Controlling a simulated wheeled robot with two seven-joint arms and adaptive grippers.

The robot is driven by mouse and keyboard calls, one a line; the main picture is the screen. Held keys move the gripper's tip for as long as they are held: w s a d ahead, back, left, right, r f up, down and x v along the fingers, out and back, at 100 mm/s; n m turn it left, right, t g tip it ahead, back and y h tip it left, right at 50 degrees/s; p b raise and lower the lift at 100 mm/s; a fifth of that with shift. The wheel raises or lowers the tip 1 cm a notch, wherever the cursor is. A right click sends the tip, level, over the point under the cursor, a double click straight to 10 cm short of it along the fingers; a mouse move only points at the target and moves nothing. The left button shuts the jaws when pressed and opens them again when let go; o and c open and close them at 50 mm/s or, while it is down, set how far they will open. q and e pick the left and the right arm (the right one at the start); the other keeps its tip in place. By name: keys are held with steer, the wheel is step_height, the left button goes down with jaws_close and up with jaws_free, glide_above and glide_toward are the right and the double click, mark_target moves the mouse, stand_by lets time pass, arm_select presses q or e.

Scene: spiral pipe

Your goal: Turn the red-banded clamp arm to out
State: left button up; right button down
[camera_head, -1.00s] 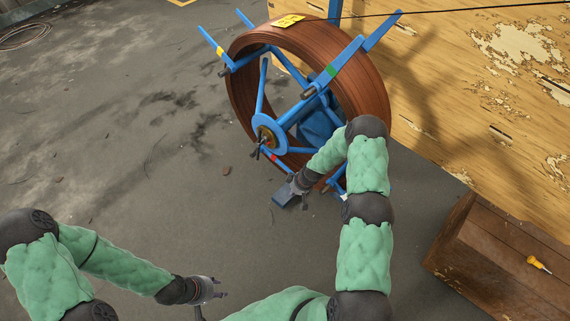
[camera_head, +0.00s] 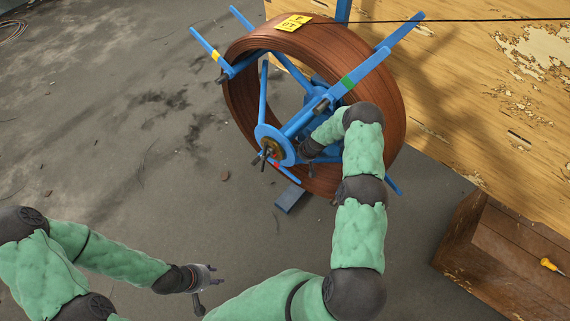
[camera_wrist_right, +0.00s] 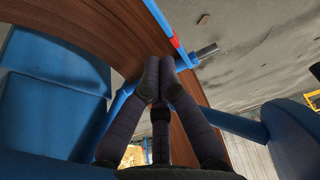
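The red-banded clamp arm (camera_head: 288,174) is a blue bar slanting down and right from the hub, past the coil's lower front edge. Its red band also shows in the right wrist view (camera_wrist_right: 174,42), just beyond my fingertips. My right gripper (camera_wrist_right: 161,72) reaches inside the coil beside the hub. Its dark fingers are close together and overlap the blue bar in the wrist view. I cannot tell whether they grip it. In the head view it is mostly hidden by my forearm and the blue frame. My left gripper (camera_head: 216,283) is open and empty, low over the floor.
The brown pipe coil (camera_head: 375,80) sits on a blue reel with a hub (camera_head: 271,146). A yellow-banded arm (camera_head: 213,53) and a green-banded arm (camera_head: 352,78) stick out. A wooden box (camera_head: 510,240) stands at right, against a worn wooden panel (camera_head: 490,80). The left floor is mostly clear.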

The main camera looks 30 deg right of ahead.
mark_target(288, 173)
steer(key=b+x, duration=0.6)
steer(key=x, duration=0.8)
steer(key=shift+s+d, duration=0.1)
steer(key=shift+s, duration=0.1)
steer(key=shift+f, duration=0.2)
